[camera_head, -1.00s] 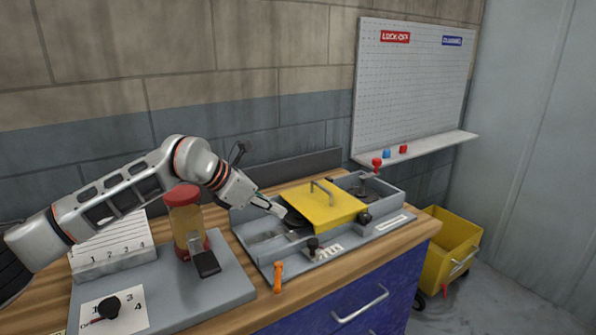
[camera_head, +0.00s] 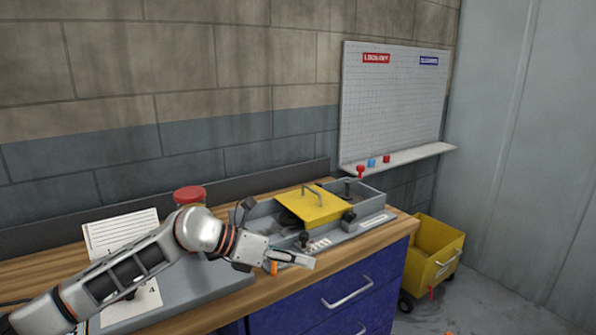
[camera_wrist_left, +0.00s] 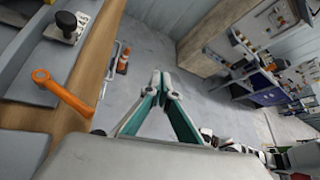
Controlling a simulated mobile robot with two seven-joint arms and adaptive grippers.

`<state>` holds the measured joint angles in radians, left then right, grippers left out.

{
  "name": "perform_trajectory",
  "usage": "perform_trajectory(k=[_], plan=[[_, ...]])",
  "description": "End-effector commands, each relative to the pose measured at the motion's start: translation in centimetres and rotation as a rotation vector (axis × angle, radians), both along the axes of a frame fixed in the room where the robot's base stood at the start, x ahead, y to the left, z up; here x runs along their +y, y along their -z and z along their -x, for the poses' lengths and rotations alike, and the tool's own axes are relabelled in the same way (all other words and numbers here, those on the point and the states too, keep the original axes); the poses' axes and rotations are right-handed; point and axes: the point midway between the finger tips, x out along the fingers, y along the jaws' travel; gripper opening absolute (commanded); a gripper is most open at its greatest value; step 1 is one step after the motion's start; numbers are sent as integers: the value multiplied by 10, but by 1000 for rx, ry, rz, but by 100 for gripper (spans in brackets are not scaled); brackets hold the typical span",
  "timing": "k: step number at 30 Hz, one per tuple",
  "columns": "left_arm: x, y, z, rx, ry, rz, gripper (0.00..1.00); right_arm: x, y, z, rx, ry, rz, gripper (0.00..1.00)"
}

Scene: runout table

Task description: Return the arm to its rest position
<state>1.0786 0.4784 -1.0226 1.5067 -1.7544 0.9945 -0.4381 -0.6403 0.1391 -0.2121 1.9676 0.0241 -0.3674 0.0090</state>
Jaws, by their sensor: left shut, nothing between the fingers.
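My left arm comes in from the left in the head view, low across the front of the workbench (camera_head: 185,321). My left gripper (camera_head: 308,261) is shut and empty, its fingertips pointing right near the bench's front edge. In the left wrist view its two fingers (camera_wrist_left: 160,78) meet at the tips, with bare floor beyond them. An orange handle (camera_wrist_left: 66,92) lies to the left of the fingers in that view, apart from them. It is mostly hidden behind the gripper in the head view. My right gripper is not in view.
A grey tray unit with a yellow lid (camera_head: 312,206) stands behind the gripper. A red-capped jar (camera_head: 189,195) is partly hidden behind my arm. Blue drawers (camera_head: 335,293) are below the bench. A yellow wheeled cart (camera_head: 435,250) stands at right. A pegboard (camera_head: 392,105) hangs on the wall.

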Motion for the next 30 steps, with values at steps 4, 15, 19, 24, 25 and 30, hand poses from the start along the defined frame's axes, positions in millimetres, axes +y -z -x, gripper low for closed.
perform_trajectory(k=[4, 15, 19, 24, 25, 30], plan=[[-33, 12, 37, 168, -11, 239, 0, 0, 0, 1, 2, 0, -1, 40], [-33, 25, 76, 690, -265, 895, 0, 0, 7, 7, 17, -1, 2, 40], [-5, 49, 77, 885, -422, 1097, 0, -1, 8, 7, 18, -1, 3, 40], [44, 105, 83, 1135, -673, 1330, 0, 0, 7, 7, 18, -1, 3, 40], [53, 117, 87, 1178, -721, 1368, 0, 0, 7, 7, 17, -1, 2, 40], [109, 197, 119, 1418, -1026, 1556, 0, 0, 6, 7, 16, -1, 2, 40]])
